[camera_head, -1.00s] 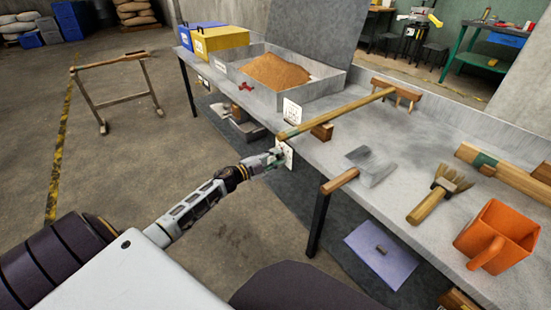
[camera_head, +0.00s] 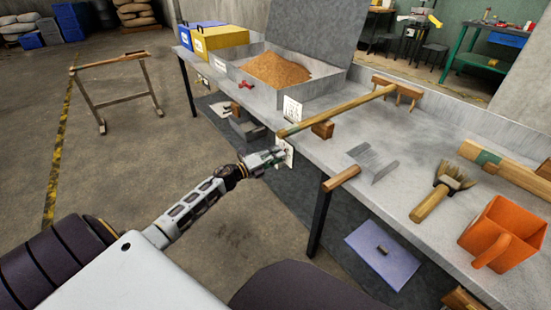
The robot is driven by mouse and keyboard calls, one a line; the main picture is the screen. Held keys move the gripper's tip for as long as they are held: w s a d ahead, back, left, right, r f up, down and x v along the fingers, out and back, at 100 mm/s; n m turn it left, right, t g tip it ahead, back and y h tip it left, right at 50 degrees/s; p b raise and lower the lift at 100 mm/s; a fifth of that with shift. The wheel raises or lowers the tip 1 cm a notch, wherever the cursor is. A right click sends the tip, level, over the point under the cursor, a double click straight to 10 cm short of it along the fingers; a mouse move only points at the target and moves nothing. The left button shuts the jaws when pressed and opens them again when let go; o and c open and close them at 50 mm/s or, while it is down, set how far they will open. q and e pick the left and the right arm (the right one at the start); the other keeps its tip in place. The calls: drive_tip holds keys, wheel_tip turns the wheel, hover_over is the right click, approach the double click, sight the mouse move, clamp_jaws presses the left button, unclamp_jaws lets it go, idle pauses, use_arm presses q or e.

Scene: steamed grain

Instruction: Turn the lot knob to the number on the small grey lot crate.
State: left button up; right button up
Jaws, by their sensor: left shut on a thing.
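My left gripper (camera_head: 278,156) is at the front of the grey bench, shut at a white plate (camera_head: 285,150) on the bench's front face. Its fingers cover the lot knob there, so the knob's pointer and setting cannot be read. A small grey crate (camera_head: 247,129) sits low under the bench, behind and left of the gripper. It is partly in shadow, and I cannot read a number on it. My right gripper is not in view.
On the bench (camera_head: 335,145) are a grain tray (camera_head: 305,97), a wooden rake (camera_head: 340,110), a scraper (camera_head: 372,163), a brush (camera_head: 443,190) and an orange jug (camera_head: 500,236). The rake handle's end overhangs just above my gripper.

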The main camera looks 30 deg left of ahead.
use_arm(q)
drive_tip(key=shift+m+b, duration=0.35)
drive_tip(key=shift+m, duration=0.85)
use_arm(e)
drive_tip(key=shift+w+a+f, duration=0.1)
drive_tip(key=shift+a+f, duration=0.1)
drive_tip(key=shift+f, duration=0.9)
use_arm(q)
drive_tip(key=o, duration=1)
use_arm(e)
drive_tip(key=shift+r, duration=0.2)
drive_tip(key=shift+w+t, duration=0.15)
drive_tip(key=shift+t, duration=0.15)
use_arm(q)
drive_tip(key=shift+s, duration=0.1)
